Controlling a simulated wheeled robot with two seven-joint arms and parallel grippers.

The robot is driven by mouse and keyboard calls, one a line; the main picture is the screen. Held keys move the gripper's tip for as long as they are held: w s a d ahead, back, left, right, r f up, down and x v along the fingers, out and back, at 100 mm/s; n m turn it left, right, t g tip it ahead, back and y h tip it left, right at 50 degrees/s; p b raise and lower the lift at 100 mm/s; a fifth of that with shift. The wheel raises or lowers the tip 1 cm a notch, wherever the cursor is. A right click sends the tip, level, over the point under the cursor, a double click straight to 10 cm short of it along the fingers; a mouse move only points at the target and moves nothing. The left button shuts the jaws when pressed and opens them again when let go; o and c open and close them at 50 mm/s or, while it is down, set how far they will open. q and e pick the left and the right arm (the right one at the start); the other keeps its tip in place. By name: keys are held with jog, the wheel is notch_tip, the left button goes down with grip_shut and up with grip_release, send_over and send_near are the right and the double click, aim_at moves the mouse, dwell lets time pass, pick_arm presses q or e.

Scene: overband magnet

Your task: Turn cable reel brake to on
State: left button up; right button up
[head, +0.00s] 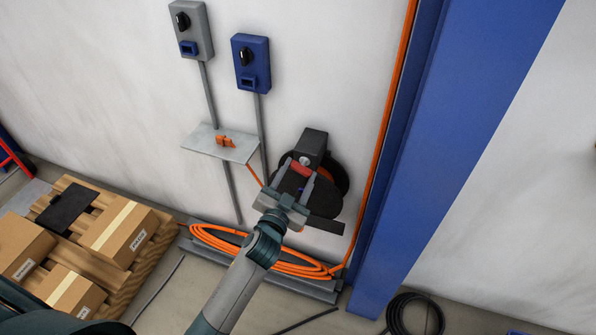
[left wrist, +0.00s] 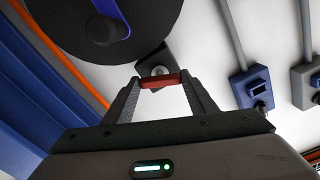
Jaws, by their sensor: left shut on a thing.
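The cable reel (head: 325,201) is a dark disc unit on the wall beside the blue column, with a dark box on top. Its brake handle (head: 301,169) is a short red bar in front of the reel; the red bar also shows in the left wrist view (left wrist: 160,80). My left gripper (head: 297,174) is shut on the red bar, with one finger at each end of it in the left wrist view (left wrist: 159,87). A grey round pivot (left wrist: 160,71) shows just behind the bar. The brake's markings are not readable. My right gripper is not in view.
Two switch boxes, one grey (head: 191,30) and one blue (head: 251,63), hang on the wall up left. A small shelf (head: 200,143) holds an orange piece. An orange cable coil (head: 215,238) lies below. Cartons on a pallet (head: 150,262) stand left. The blue column (head: 440,130) is close right.

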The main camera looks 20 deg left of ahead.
pick_arm(q)
jog(key=m+p, duration=0.1)
jog(key=m, duration=0.2)
jog(key=m+p, duration=0.1)
jog(key=m, duration=0.9)
jog(key=shift+p, duration=0.4)
jog(key=shift+m, duration=0.3)
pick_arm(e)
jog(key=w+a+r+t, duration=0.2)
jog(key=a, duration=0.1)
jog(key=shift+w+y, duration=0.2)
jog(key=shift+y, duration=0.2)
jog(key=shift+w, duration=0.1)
pick_arm(q)
jog(key=o, duration=1.1)
jog(key=shift+c, duration=0.2)
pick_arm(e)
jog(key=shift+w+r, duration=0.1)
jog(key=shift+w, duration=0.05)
pick_arm(q)
jog(key=shift+s, duration=0.15)
